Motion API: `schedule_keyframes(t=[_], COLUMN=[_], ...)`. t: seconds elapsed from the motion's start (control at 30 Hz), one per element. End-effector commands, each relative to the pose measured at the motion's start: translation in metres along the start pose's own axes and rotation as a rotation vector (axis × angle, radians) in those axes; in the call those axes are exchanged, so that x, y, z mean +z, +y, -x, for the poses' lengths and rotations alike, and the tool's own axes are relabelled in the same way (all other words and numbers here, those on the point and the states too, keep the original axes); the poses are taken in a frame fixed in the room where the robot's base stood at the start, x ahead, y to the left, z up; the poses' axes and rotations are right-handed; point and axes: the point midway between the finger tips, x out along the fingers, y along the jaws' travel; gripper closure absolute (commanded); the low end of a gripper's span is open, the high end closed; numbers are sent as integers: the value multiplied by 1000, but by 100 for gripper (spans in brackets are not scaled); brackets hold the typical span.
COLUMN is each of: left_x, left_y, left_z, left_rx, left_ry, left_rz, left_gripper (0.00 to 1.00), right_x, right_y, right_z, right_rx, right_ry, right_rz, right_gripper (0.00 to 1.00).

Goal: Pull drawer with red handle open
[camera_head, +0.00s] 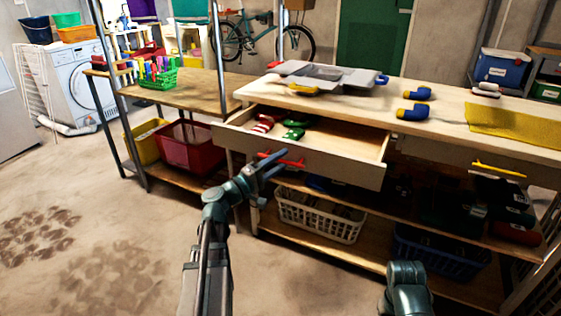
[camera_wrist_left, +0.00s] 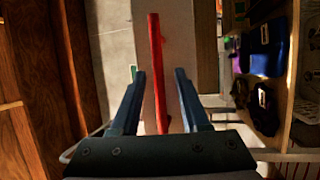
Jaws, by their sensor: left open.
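The drawer (camera_head: 340,168) with the red handle (camera_head: 284,160) stands pulled out from the wooden workbench, its inside showing. My left gripper (camera_head: 272,170) is open at the red handle, in front of the drawer face. In the left wrist view the red handle (camera_wrist_left: 156,50) runs between the two open fingers (camera_wrist_left: 160,78), with a gap on each side of it. No grip on the handle shows. Of my right arm only a link shows at the bottom right of the head view; its gripper is out of the picture.
Red-and-white and green items (camera_head: 293,133) lie in the drawer. A second drawer with a yellow handle (camera_head: 498,169) is at the right. A white basket (camera_head: 320,217) sits on the lower shelf. The floor in front at the left is clear.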

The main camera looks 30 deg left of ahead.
Motion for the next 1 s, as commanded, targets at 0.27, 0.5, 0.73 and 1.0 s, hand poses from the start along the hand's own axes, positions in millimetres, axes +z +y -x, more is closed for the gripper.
schedule_keyframes(t=[0.27, 0.5, 0.73, 1.0], left_x=[0, 1, 1, 0], left_y=[0, -1, -2, -1], left_z=[2, 38, 89, 128], left_rx=[0, 0, 0, 0], left_ry=[1, 5, 5, 3], left_rz=[0, 0, -1, 0], left_gripper=[55, 55, 55, 55], right_x=[0, -1, -1, -2], right_y=[0, -1, -2, -3], right_z=[0, -8, -18, -24], right_rx=[0, -1, -2, -3], right_ry=[0, 0, 1, 2], right_rz=[0, 1, 3, 5], right_gripper=[50, 50, 50, 50])
